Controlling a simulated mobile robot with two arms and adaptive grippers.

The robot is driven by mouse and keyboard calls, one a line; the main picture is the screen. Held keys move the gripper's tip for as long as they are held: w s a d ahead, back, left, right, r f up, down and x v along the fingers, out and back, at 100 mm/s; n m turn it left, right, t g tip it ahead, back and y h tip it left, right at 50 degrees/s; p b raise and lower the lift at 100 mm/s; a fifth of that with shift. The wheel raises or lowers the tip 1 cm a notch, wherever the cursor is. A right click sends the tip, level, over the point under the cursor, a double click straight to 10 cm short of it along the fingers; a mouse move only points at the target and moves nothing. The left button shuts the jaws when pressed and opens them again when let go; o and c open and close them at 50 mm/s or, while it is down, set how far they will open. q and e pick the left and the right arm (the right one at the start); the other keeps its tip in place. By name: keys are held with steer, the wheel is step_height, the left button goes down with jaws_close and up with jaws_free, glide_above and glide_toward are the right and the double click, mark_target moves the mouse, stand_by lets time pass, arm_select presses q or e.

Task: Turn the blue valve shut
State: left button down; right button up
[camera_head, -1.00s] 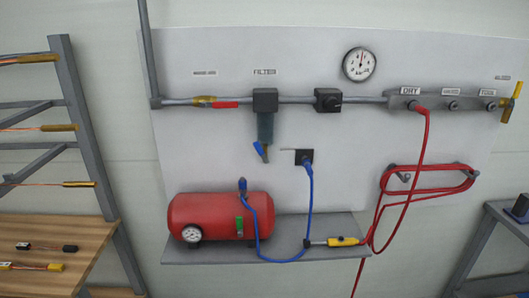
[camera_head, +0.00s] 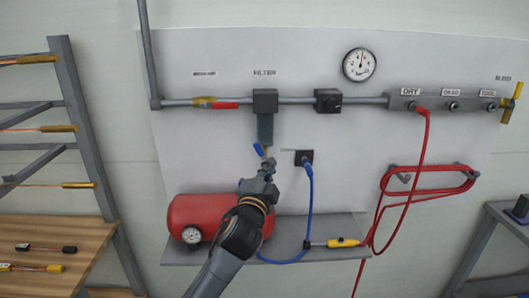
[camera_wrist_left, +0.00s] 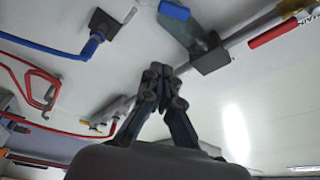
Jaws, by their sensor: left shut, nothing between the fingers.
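The blue valve (camera_head: 258,149) is a small blue lever at the bottom of the dark filter bowl (camera_head: 265,126), tilted to one side. In the left wrist view the blue lever (camera_wrist_left: 174,10) shows at the top edge, beyond the fingertips. My left gripper (camera_head: 268,163) is just below and right of the lever in the head view. Its fingers (camera_wrist_left: 163,70) are shut with nothing between them. My right gripper is not in view.
A blue hose (camera_head: 310,200) hangs from a black wall socket (camera_head: 304,157), right of my gripper. A red tank (camera_head: 190,215) sits on the grey shelf (camera_head: 340,225), partly behind my arm. A red hose (camera_head: 425,150) hangs further right.

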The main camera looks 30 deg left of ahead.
mark_target(261, 154)
arm_select(q)
steer(key=w+a+p, duration=0.1)
steer(key=w, duration=0.1)
steer(key=w+a+p, duration=0.1)
steer(key=w+a, duration=0.1)
steer(key=w, duration=0.1)
steer(key=w+a+p, duration=0.1)
steer(key=w+a, duration=0.1)
steer(key=shift+w+r+p, duration=0.1)
steer(key=shift+w+p, duration=0.3)
steer(key=shift+s+a, duration=0.2)
steer(key=shift+a, duration=0.05)
steer(key=shift+f, duration=0.2)
steer(key=shift+w+d, duration=0.1)
steer(key=shift+f+n+b, duration=0.1)
steer(key=shift+n+b, duration=0.3)
steer(key=shift+b, duration=0.1)
